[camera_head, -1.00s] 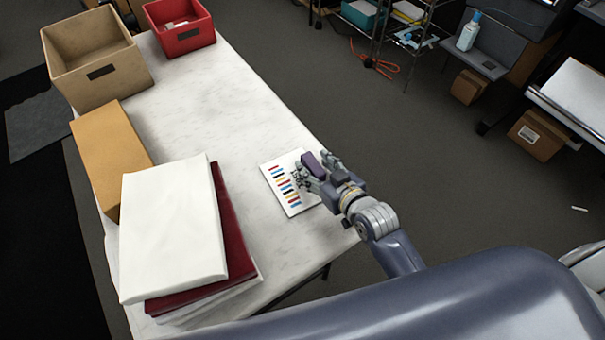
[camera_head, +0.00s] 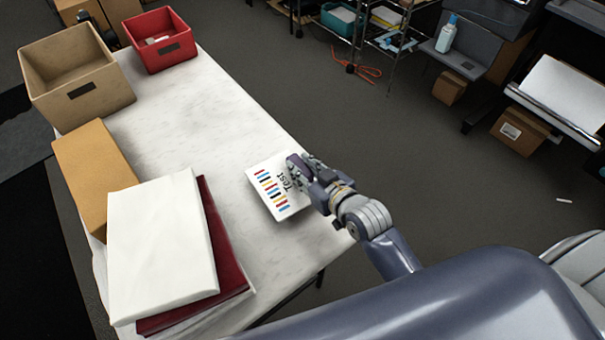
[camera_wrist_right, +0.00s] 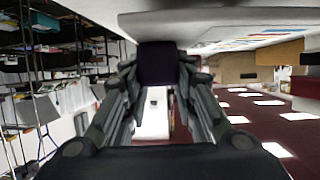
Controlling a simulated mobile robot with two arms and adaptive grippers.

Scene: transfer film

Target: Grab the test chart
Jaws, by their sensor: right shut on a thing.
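The test chart (camera_head: 269,197) is a white card with coloured stripes and the word "Test". It is at the right edge of the white table in the head view. My right gripper (camera_head: 301,172) is shut on the chart's right edge and hides that part. I cannot tell whether the chart touches the table or is slightly above it. In the wrist view, the right gripper's fingers (camera_wrist_right: 158,75) fill the middle, and a striped surface shows at the upper right. My left gripper is not in view.
The white table (camera_head: 190,115) holds a tan bin (camera_head: 80,92), a red bin (camera_head: 160,58), an orange-yellow box (camera_head: 93,170), and a white slab (camera_head: 160,245) on a dark red one at the front left. The table's middle is clear. A shelf rack stands beyond, across the floor.

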